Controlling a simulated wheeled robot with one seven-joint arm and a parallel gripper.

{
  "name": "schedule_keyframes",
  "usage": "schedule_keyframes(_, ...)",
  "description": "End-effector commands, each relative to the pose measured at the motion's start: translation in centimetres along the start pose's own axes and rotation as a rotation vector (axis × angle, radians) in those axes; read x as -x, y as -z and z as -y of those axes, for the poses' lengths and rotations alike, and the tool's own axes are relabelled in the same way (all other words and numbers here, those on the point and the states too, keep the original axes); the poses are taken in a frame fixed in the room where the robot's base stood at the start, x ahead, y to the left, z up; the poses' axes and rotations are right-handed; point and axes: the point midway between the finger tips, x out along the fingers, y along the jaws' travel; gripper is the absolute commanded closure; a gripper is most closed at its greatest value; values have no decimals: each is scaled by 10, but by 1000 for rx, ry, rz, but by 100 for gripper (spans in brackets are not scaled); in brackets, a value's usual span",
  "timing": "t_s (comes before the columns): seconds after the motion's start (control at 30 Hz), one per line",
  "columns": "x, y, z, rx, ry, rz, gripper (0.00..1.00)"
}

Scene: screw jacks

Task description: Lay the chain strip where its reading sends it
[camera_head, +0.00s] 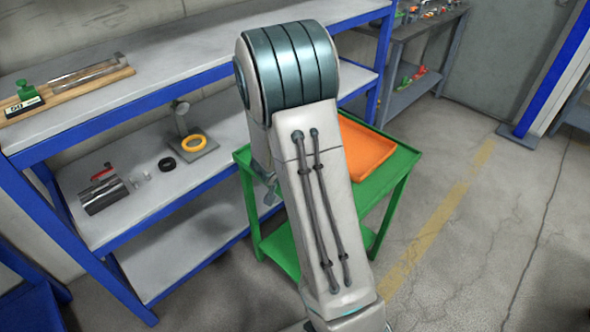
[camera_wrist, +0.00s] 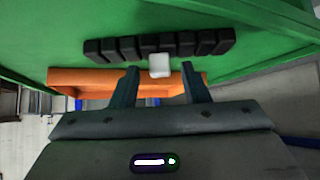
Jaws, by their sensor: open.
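The chain strip (camera_wrist: 190,43) is a row of several black links with a white block (camera_wrist: 159,65) at its middle, over the green cart top in the wrist view. My gripper (camera_wrist: 159,69) is open, with one finger on each side of the white block and a gap showing on both sides. I cannot tell whether the strip touches the cart top. My arm hides the strip in the head view. A device with a small display (camera_head: 22,106) and a green part lies on a wooden board on the upper shelf; its reading is too small to be sure of.
An orange tray (camera_head: 368,150) lies on the green cart (camera_head: 398,168); it also shows in the wrist view (camera_wrist: 88,76). The blue-framed shelf (camera_head: 130,93) holds a dark cylinder (camera_head: 104,194), a black ring (camera_head: 167,164) and a yellow ring (camera_head: 194,143). Floor at the right is clear.

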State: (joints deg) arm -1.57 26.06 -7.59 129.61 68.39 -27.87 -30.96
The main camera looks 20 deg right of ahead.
Motion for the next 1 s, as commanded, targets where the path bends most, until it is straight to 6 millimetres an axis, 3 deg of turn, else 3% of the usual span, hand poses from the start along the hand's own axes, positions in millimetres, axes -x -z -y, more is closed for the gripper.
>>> schedule_keyframes(0.4,88,3,1,1,4,-1,59)
schedule_keyframes(0.7,119,2,3,0,16,2,59)
schedule_keyframes(0.87,142,7,30,15,192,44,59)
schedule_keyframes(1.0,192,7,62,96,450,140,59)
